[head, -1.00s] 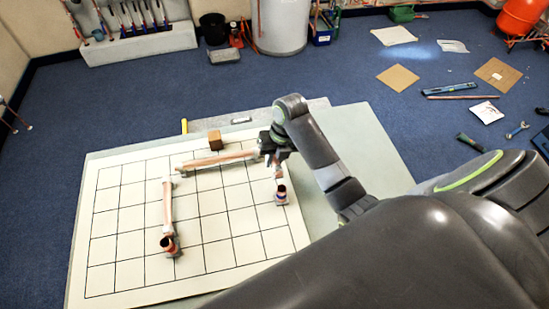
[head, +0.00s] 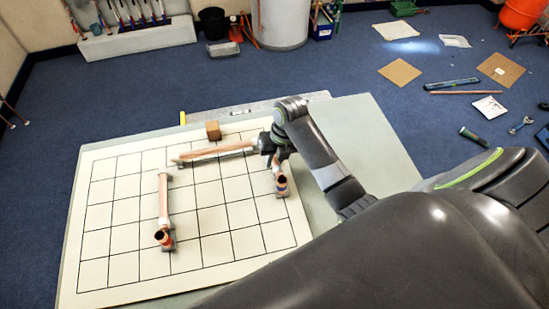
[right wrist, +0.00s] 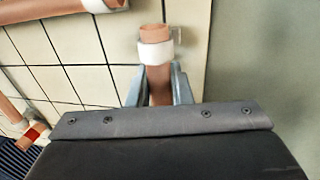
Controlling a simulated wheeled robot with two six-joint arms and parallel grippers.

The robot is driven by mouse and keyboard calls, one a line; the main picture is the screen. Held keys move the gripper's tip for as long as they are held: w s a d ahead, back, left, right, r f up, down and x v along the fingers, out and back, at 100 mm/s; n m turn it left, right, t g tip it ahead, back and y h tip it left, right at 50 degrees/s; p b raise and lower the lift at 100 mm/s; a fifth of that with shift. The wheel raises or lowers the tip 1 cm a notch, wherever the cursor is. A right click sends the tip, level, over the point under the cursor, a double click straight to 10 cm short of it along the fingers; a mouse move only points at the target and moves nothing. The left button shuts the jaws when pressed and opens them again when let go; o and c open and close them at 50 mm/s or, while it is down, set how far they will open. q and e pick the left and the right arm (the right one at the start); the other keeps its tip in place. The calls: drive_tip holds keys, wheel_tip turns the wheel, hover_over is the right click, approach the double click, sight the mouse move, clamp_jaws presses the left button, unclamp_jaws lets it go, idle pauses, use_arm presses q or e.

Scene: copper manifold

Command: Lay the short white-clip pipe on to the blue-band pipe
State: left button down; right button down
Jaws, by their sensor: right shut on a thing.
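My right gripper (head: 275,161) is shut on the short white-clip pipe, over the right part of the gridded board. In the right wrist view, the copper short pipe (right wrist: 158,78) stands between the two fingers (right wrist: 158,92), with its white clip (right wrist: 155,53) just beyond the fingertips. The blue-band pipe (head: 282,186) shows just below the gripper in the head view, with its open end up. I cannot tell whether the held pipe touches it. My left gripper is not in view.
A long copper pipe (head: 215,151) lies along the board's far side, close left of my gripper. Another pipe (head: 163,198) runs down the left, ending at a red-band pipe (head: 164,239). The board's middle (head: 213,220) is clear.

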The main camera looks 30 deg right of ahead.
sight(275, 158)
drive_tip(key=shift+f, duration=0.4)
drive_tip(key=c, duration=1.2)
unclamp_jaws()
drive_tip(key=shift+c, duration=0.2)
wheel_tip(275, 158, up, 9)
drive_tip(key=p, duration=0.8)
drive_tip(key=shift+r+p, duration=0.1)
drive_tip(key=shift+p, duration=0.3)
drive_tip(key=shift+s, duration=0.1)
